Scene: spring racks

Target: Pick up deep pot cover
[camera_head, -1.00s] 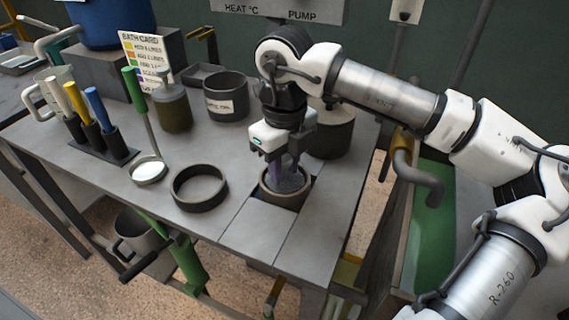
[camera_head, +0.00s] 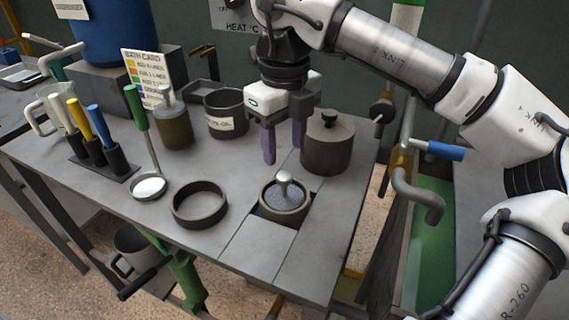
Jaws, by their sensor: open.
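A deep grey pot (camera_head: 328,155) stands at the back right of the bench. Its flat cover (camera_head: 330,128) with a dark knob is on top. My gripper (camera_head: 283,155) is open and empty, with purple fingers pointing down. It hangs just left of the covered pot and behind a round pot (camera_head: 268,211) sunk in the bench top. In that pot lies a grey speckled piece with a pale upright knob (camera_head: 284,180). My right finger appears close to the covered pot's left side; I cannot tell whether they touch.
A dark ring (camera_head: 200,222), a ladle (camera_head: 149,188), a rack of coloured handles (camera_head: 100,165), a jar (camera_head: 175,130) and a labelled pot (camera_head: 225,122) stand to the left. A blue-handled valve (camera_head: 445,151) and pipes are beyond the bench's right edge. The front bench top is clear.

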